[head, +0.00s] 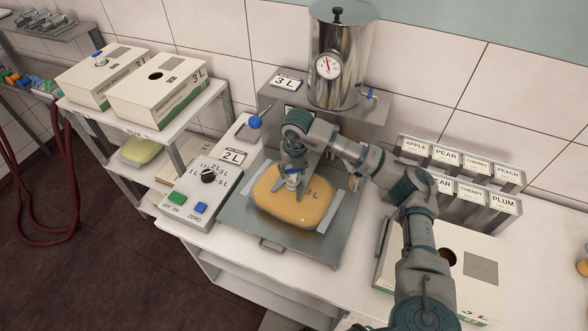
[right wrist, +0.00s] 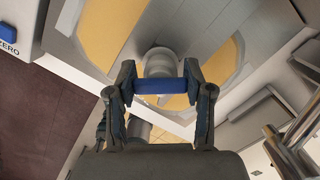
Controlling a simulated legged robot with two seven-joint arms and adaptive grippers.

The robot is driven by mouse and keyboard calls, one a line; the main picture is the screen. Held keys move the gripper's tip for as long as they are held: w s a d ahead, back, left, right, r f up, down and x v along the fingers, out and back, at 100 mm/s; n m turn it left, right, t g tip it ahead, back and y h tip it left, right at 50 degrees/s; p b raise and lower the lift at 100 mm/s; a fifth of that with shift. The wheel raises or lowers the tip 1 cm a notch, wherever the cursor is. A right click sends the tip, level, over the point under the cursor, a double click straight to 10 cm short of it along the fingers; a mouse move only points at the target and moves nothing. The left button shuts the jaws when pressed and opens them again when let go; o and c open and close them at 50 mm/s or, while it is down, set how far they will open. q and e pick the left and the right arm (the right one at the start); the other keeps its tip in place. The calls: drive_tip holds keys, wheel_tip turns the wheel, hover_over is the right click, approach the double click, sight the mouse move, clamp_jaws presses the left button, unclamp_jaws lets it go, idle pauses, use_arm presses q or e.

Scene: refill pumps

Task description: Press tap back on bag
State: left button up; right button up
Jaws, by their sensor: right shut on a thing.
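An orange bag (head: 295,201) marked 3 L lies on the metal filling plate (head: 325,245); orange also shows in the right wrist view (right wrist: 112,28). My right gripper (head: 291,176) is over the bag's back left part, pointing down. It is shut on the tap (right wrist: 160,87), with the tap's blue part between the fingertips. The tap's pale round body (right wrist: 158,62) shows just beyond the fingers, against the bag's area. The fingers hide the join, so I cannot tell whether the tap is seated in the bag's neck. My left gripper is not in view.
A steel tank (head: 340,60) with a gauge stands behind the plate. A control box (head: 203,185) with a knob and buttons is at its left. Boxes stand on the left shelf, with a 3 L box (head: 470,270) at right, near labelled racks (head: 460,165).

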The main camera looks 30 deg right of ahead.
drive_tip(key=shift+d, duration=0.2)
idle(0.3)
drive_tip(key=shift+a+f, duration=0.1)
drive_tip(key=shift+f, duration=0.3)
drive_tip(key=shift+s+a, duration=0.1)
drive_tip(key=shift+c, duration=0.3)
drive_tip(key=o, duration=0.9)
drive_tip(key=shift+f, duration=0.1)
drive_tip(key=shift+o, duration=0.2)
drive_tip(key=shift+d, duration=0.2)
